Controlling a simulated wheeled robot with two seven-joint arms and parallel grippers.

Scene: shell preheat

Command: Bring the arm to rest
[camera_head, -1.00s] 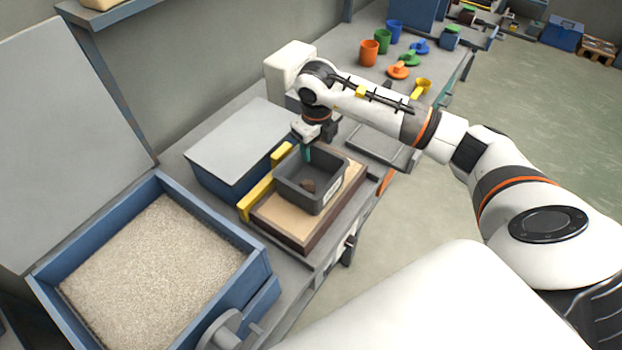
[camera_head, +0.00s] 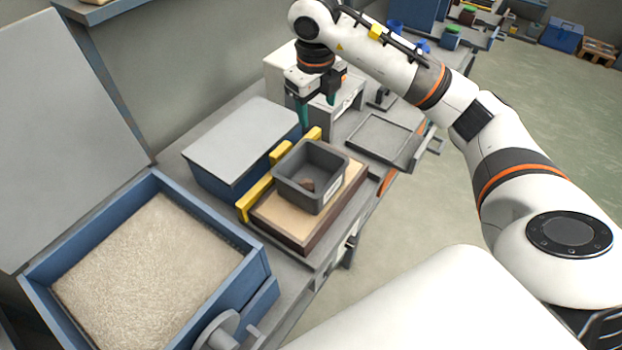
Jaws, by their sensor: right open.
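My right arm (camera_head: 430,85) comes in from the right side and reaches over the bench. Its gripper (camera_head: 317,114) points down, with its teal-tipped fingers apart and nothing between them. It hangs above and behind the dark grey bin (camera_head: 283,187), clear of it. My left gripper is not in view.
A blue open box of pale grains (camera_head: 150,262) stands at the lower left, its lid raised. A grey-lidded blue box (camera_head: 240,140), yellow bars (camera_head: 256,195) and a grey tray (camera_head: 378,137) surround the bin.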

